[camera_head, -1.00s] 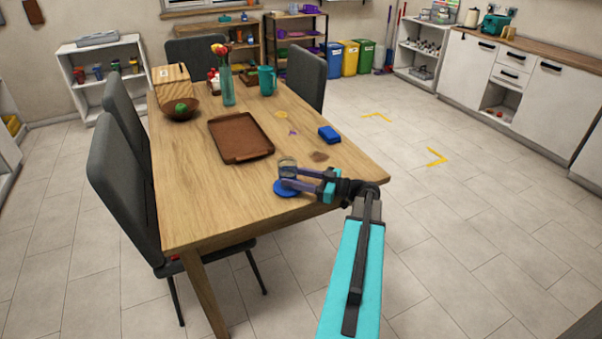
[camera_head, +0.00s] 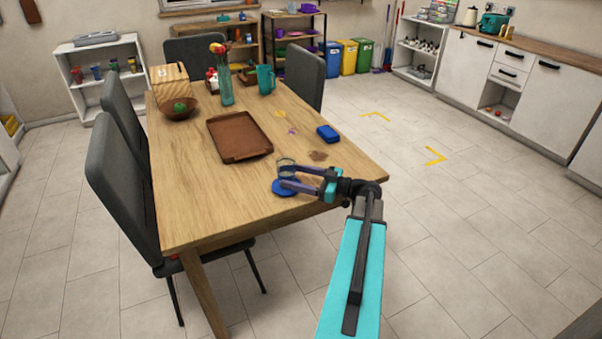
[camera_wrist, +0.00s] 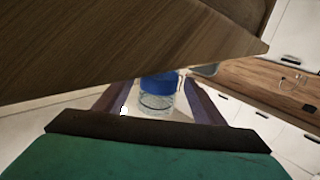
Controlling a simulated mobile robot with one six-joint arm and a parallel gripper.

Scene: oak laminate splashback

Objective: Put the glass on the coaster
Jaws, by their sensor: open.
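The blue coaster (camera_head: 284,191) lies on the table near its front right edge. The small clear glass (camera_head: 286,162) is at the coaster in the head view, partly hidden by my fingers; its base is not clear there. My gripper (camera_head: 283,175) is open, with its two purple fingers on either side of the glass. In the wrist view the glass (camera_wrist: 156,102) is between the spread fingers (camera_wrist: 155,98), and the blue coaster (camera_wrist: 160,84) shows directly against its end. The glass looks in line with the coaster, not tilted from it.
The wooden table (camera_head: 190,215) also bears a brown tray (camera_head: 240,137), a blue box-like item (camera_head: 328,133), a bowl (camera_head: 178,111), a vase (camera_head: 227,92) and a teal mug (camera_head: 265,80). Chairs (camera_head: 120,180) stand at the left. The table's front left is clear.

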